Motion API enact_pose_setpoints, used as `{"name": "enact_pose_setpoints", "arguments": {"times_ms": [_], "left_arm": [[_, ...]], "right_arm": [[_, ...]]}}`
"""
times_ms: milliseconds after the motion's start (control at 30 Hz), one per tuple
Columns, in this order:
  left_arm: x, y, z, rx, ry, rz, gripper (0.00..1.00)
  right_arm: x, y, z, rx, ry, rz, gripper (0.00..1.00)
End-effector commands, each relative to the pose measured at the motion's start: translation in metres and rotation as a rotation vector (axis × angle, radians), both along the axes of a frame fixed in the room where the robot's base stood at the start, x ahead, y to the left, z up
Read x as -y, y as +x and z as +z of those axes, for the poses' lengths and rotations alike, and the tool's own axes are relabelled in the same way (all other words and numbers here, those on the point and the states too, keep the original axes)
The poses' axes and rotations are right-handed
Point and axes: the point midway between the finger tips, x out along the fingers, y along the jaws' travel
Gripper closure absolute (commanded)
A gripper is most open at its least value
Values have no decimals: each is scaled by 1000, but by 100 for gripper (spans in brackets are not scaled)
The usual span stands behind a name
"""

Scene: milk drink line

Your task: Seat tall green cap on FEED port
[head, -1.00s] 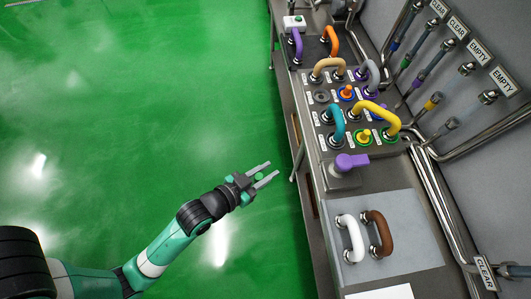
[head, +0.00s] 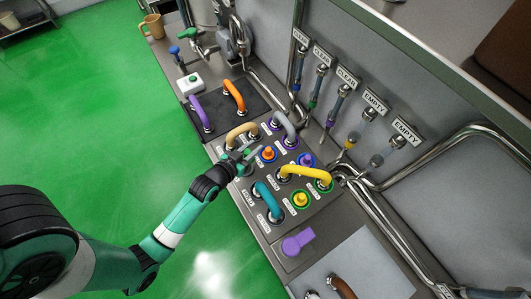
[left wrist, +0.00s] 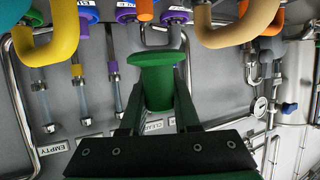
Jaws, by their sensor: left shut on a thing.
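A tall green cap (left wrist: 158,78) with a wide flat end is between the fingers of my left gripper (left wrist: 158,112) in the left wrist view. In the head view my left gripper (head: 247,156) is over the left side of the port panel (head: 226,152), shut on the cap, which is mostly hidden there. The FEED label is too small to read, so I cannot tell whether this is that port. My right gripper is not in view.
Several coloured hose loops stand close around the gripper: tan (head: 242,131), teal (head: 267,197) and yellow (head: 305,174). An orange cap (head: 268,153) is just right of it. A purple lever (head: 297,243) is nearer the front. Pipes line the back wall.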

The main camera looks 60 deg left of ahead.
Motion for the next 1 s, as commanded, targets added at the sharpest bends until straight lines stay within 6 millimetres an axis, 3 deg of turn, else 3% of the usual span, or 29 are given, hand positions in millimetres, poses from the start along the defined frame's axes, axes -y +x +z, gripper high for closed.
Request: {"name": "enact_pose_setpoints", "arguments": {"times_ms": [33,200,467,1000], "left_arm": [[-10,-4,10,1,1,27,100],[-28,-10,17,0,0,73,100],[-29,-11,13,1,0,77,100],[-29,-11,-44,1,0,76,100]], "right_arm": [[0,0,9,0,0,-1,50],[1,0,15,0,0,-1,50],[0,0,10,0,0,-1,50],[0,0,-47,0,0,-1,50]]}}
